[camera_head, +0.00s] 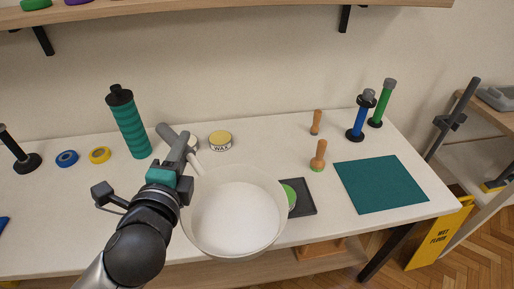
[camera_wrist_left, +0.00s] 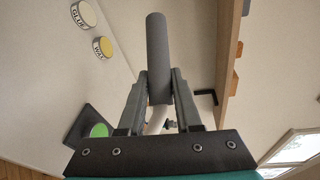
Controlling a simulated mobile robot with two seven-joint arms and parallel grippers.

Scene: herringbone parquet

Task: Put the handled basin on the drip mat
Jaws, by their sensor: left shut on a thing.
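The handled basin (camera_head: 238,220) is a wide white bowl with a grey-gripped handle. My left gripper (camera_head: 183,157) is shut on its handle and holds the basin over the front edge of the white table. In the left wrist view the grey handle (camera_wrist_left: 157,50) stands between the two fingers of my left gripper (camera_wrist_left: 159,90); the bowl is hidden there. The drip mat, seemingly the flat teal square (camera_head: 380,184), lies bare at the right of the table, apart from the basin. My right gripper is not in view.
A dark square tray (camera_head: 305,207) with a green disc, partly hidden by the basin, lies between basin and mat. A wooden-handled stamp (camera_head: 319,156) and blue (camera_head: 361,118) and green (camera_head: 381,103) upright tools stand near the mat. A teal bottle (camera_head: 129,122) and wax tin (camera_head: 220,140) stand behind.

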